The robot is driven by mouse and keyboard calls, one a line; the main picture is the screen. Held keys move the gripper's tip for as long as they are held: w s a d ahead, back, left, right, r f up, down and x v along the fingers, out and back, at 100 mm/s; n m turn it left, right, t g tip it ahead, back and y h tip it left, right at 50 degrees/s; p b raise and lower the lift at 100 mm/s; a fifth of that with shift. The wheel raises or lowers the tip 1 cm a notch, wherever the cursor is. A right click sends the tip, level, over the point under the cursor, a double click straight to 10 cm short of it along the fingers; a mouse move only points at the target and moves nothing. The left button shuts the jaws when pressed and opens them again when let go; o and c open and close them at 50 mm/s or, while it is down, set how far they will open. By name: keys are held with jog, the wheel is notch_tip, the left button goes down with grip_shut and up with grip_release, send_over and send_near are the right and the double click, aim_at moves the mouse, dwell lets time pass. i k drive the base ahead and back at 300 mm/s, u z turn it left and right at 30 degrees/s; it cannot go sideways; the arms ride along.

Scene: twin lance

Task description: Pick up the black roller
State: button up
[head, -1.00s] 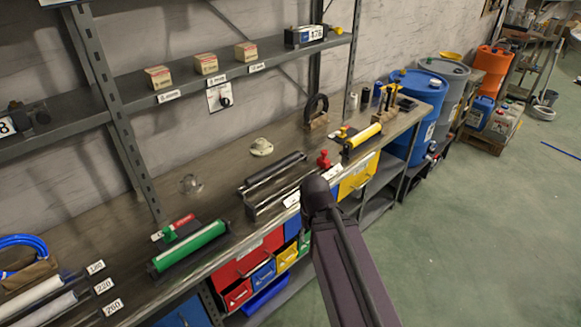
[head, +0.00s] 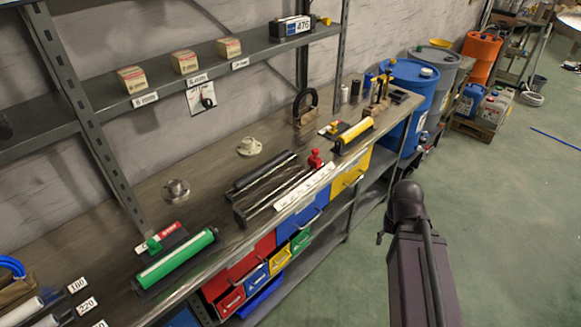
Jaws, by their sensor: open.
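The black roller (head: 264,172) lies lengthwise in a dark cradle (head: 284,202) on the workbench, in the middle of the head view. It sits between a green roller (head: 177,260) on the left and a yellow roller (head: 355,130) on the right. A white label strip is at the bench edge in front of it. My arm stands to the right of the bench, over the floor, well apart from the black roller. Only a link and a rounded dark joint of it show; my gripper's fingers cannot be made out.
A small red object (head: 315,159) stands close to the right end of the black roller. A pale flanged part (head: 249,147) and a metal one (head: 176,191) stand behind on the bench (head: 215,190). A shelf with boxes runs above. Coloured bins hang below the bench edge.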

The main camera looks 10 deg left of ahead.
aim_at(238, 184)
jog(key=z, duration=1.5)
jog(key=i, duration=0.55)
jog(key=u, duration=3.6)
jog(key=i, duration=0.1)
jog(key=z, duration=1.15)
